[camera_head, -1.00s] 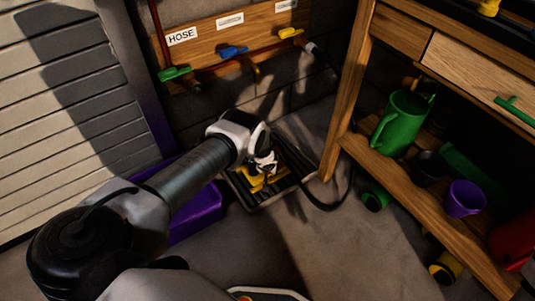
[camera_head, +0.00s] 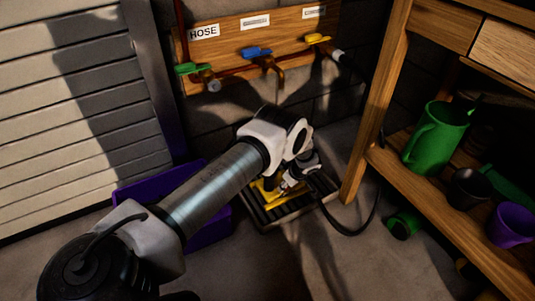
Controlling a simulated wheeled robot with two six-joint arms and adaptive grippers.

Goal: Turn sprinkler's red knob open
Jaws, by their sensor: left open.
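A wooden board (camera_head: 228,35) on the wall carries three valves with a green handle (camera_head: 187,69), a blue handle (camera_head: 257,52) and a yellow handle (camera_head: 318,39). The left label reads HOSE; the other two labels are too small to read surely. I see no red knob; a red pipe (camera_head: 181,25) comes down to the board's left. My left gripper (camera_head: 286,186) is open, below and in front of the board, apart from the valves. It points down over a dark tray (camera_head: 262,223) holding a yellow thing (camera_head: 264,194), partly hidden by the gripper. Contact cannot be told.
A wooden shelf unit (camera_head: 362,150) stands right, bearing a green watering can (camera_head: 433,138) and a purple pot (camera_head: 512,226). A black hose (camera_head: 352,234) curves on the floor. A purple bin (camera_head: 212,226) stands behind my left arm. Space before the board is open.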

